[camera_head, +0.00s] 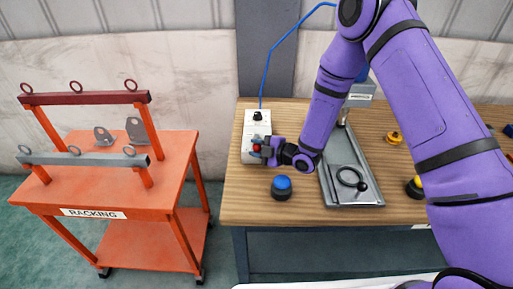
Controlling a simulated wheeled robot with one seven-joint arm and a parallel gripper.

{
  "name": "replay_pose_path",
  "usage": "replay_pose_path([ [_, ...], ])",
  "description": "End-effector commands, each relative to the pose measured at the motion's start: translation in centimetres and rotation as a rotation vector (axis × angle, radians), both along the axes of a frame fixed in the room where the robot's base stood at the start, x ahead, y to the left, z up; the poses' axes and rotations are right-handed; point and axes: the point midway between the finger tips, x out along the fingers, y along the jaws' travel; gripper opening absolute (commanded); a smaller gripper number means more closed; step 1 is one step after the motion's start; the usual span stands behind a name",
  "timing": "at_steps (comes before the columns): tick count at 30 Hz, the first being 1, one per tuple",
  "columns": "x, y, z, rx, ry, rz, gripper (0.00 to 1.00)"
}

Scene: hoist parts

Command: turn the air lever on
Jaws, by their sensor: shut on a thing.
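A pale box (257,124) stands on the wooden table near its left side, with a blue hose running up from it. My gripper (262,149) is at the lower part of this box, reaching in from the right. It is shut on the lever, as far as I can see. The fingers and my wrist hide most of the lever, so its exact angle cannot be told.
A blue-topped button (282,185) stands on the table (245,208) just below my gripper. Yellow parts (394,137) are farther right. An orange racking cart (115,195) stands left, across a floor gap.

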Motion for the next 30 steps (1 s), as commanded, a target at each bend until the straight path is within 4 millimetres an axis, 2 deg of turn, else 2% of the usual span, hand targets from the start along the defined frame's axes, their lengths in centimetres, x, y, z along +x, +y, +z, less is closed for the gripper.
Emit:
replay_pose_path([
  [8, 0.1, -1.0, 0.0, 0.000, 0.000, 0.110, 0.00],
  [21, 0.6, -3.0, -0.1, -0.002, 0.000, 0.399, 0.00],
  [30, 0.8, -3.6, -0.1, -0.001, 0.001, 0.503, 0.00],
])
